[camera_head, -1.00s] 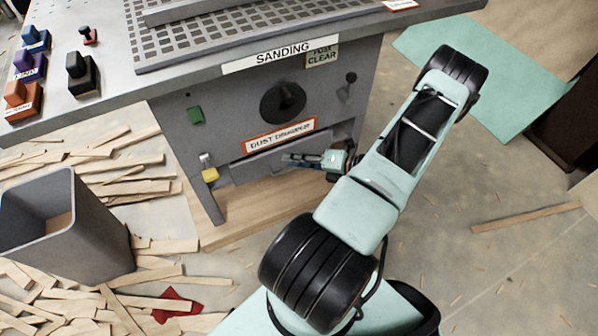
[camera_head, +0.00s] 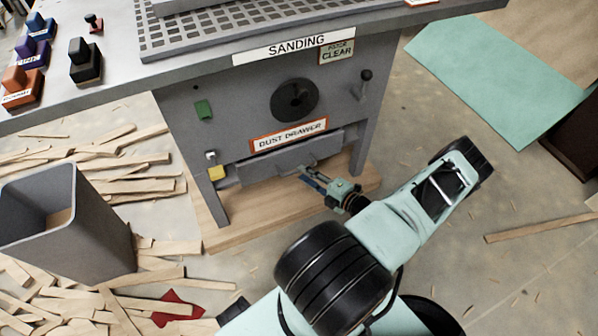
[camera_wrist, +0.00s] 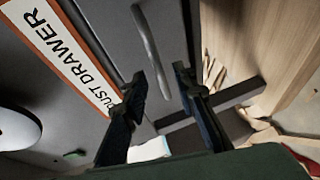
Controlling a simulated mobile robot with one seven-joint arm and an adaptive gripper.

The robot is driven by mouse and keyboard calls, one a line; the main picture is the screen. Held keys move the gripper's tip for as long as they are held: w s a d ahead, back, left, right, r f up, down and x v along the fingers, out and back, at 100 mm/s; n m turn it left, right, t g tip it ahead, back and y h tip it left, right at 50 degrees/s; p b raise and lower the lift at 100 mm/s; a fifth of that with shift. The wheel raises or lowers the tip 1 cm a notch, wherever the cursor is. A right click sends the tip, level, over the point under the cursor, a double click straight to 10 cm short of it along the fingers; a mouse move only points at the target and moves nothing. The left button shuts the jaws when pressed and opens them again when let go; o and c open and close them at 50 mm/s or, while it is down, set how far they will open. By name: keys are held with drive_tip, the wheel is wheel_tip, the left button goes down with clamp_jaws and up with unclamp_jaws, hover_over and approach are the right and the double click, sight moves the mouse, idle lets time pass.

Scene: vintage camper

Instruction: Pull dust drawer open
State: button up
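The dust drawer (camera_head: 255,171) is a grey front low in the sanding station, under an orange-framed "DUST DRAWER" label (camera_head: 289,135). It looks shut or nearly so. My gripper (camera_head: 304,173) is in front of the drawer's right half, close to it. In the wrist view, the two dark fingers (camera_wrist: 160,76) stand apart with a gap between them. A curved grey bar handle (camera_wrist: 150,45) on the drawer front shows just beyond the fingertips, roughly in line with the gap. I see no clear contact with it.
A grey bin (camera_head: 95,235) stands at the left among scattered wood strips. A wooden base board (camera_head: 235,232) lies under the station. A yellow latch-like part (camera_head: 216,173) is left of the drawer. The floor to the right is mostly clear.

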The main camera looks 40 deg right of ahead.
drive_tip(key=shift+x, duration=1.75)
clamp_jaws()
